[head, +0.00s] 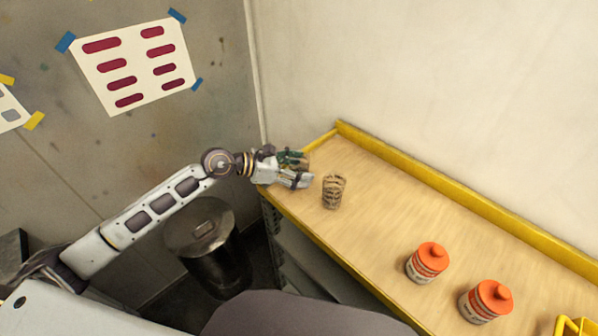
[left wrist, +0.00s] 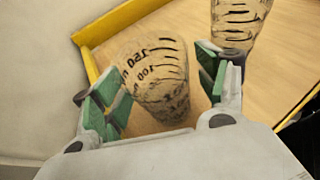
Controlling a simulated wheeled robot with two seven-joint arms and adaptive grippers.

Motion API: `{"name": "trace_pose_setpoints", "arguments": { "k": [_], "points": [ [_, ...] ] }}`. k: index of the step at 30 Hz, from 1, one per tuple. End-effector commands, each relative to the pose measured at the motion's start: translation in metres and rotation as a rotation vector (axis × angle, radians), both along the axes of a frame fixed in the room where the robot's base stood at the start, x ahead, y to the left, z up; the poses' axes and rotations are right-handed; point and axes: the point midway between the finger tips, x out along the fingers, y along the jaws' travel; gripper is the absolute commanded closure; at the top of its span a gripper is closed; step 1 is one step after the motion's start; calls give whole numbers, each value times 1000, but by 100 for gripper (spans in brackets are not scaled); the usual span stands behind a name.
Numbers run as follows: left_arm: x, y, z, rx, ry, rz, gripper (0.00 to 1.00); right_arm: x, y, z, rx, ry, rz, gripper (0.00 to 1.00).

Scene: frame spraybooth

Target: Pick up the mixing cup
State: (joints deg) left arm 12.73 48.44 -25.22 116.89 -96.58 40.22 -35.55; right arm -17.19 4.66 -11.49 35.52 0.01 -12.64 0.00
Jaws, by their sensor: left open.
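My left gripper (head: 302,170) is open at the far left end of the bench. In the left wrist view, a clear mixing cup (left wrist: 156,72) with black graduation marks lies between the two green-padded fingers, with no clear grip on it. In the head view this cup is mostly hidden by the gripper. A second, similar graduated cup (head: 333,191) stands upright on the bench, just right of the gripper. It also shows at the top of the left wrist view (left wrist: 238,22), beyond the right finger. My right gripper is not in view.
The wooden bench top (head: 385,215) has a raised yellow rim (head: 450,190) along the wall. Two jars with orange lids (head: 427,263) (head: 487,300) stand farther right. A yellow object (head: 577,326) is at the lower right corner. A dark metal bin (head: 215,255) stands below my left arm.

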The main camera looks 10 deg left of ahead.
Motion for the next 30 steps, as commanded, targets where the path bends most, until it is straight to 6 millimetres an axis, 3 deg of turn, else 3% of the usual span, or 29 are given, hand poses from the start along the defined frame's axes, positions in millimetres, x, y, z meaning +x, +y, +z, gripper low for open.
{"name": "trace_pose_setpoints", "arguments": {
  "k": [3, 12, 30],
  "points": [
    [0, 0, 0, 0, 0, 0, 28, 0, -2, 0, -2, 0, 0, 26],
    [0, 0, 0, 0, 0, 0, 66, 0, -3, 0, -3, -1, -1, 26],
    [0, 0, 10, 1, -2, 0, 66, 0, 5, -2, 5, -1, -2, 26]
  ]
}}
